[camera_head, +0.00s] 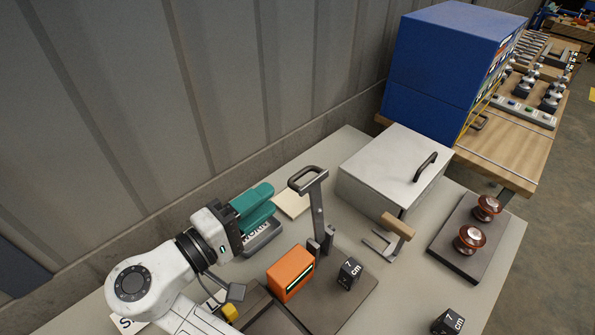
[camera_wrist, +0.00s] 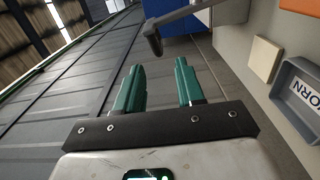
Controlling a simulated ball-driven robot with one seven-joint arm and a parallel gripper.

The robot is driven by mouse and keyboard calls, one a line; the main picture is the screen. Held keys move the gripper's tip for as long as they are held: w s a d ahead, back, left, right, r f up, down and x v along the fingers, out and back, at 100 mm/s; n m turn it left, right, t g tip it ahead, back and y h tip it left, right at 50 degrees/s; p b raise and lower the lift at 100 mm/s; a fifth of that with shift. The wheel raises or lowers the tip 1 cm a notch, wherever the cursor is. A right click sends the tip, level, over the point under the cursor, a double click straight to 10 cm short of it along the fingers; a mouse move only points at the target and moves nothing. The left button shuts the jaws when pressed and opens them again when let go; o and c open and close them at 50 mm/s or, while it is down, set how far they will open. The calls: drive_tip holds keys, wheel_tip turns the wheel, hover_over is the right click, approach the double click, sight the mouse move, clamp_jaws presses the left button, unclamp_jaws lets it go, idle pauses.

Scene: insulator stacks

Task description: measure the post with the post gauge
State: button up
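I cannot tell for certain which one is the post gauge, nor which object is the post. My gripper (camera_head: 262,205), with teal fingers, is left of the tall tool's handle, apart from it. In the wrist view my gripper (camera_wrist: 160,78) is open with nothing between its fingers; the dark handle (camera_wrist: 152,38) shows beyond them.
Two brown insulators (camera_head: 470,238) sit on a dark board at right. A grey box (camera_head: 385,178) stands behind. A "WORN" tray (camera_wrist: 305,92) is below my gripper. A wall runs along the left.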

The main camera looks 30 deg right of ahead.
sight(289, 185)
drive_tip(key=p+x, duration=0.2)
drive_tip(key=x, duration=0.7)
drive_tip(key=shift+w+d, duration=0.1)
drive_tip(key=shift+d, duration=0.2)
drive_tip(key=shift+c, duration=0.3)
drive_tip(key=c, duration=0.6)
clamp_jaws()
drive_tip(key=shift+f, duration=0.15)
